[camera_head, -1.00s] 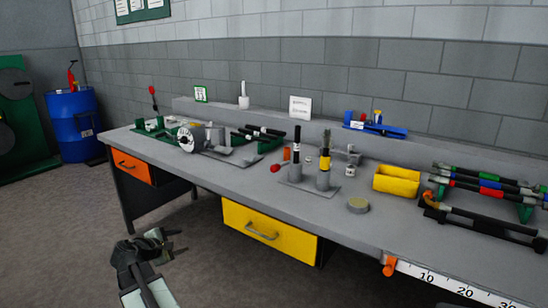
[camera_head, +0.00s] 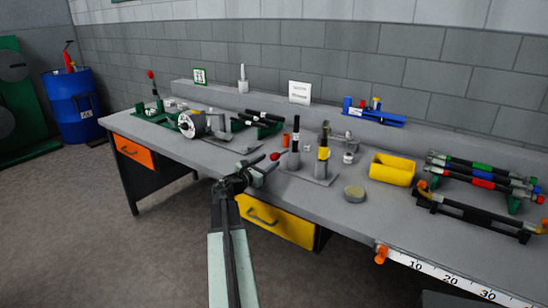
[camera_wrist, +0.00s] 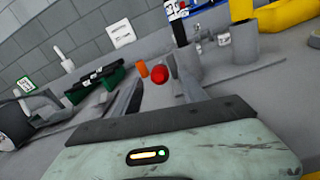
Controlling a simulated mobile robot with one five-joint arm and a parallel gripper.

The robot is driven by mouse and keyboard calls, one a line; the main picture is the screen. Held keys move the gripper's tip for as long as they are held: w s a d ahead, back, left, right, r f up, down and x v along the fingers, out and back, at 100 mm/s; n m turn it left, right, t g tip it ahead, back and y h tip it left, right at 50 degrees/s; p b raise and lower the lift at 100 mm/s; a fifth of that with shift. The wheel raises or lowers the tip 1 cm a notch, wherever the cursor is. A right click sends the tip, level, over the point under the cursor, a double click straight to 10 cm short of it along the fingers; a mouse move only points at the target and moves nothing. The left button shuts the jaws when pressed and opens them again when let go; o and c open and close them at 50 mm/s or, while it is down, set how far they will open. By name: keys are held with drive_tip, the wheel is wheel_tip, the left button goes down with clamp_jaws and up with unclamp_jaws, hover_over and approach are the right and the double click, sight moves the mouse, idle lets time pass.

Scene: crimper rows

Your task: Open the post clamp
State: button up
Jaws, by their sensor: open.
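What looks like the post clamp is a grey base plate (camera_head: 312,177) on the bench with two upright grey sockets. One holds a black post with a white label (camera_head: 296,134), the other a black-and-yellow post (camera_head: 323,152). A red ball knob (camera_head: 274,156) is at the left of the near post; any lever behind it is hidden. My gripper (camera_head: 263,162) is open just left of the knob in the head view. In the wrist view the red knob (camera_wrist: 160,75) shows between and beyond the two fingers, with no contact visible.
A grey round machine (camera_head: 192,124) and green stands (camera_head: 257,124) are to the left. An orange cylinder (camera_head: 286,140) is close behind the knob. The yellow drawer (camera_head: 277,221) is below.

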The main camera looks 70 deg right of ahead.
sight(272, 159)
drive_tip(key=x, duration=0.5)
clamp_jaws()
idle(1.3)
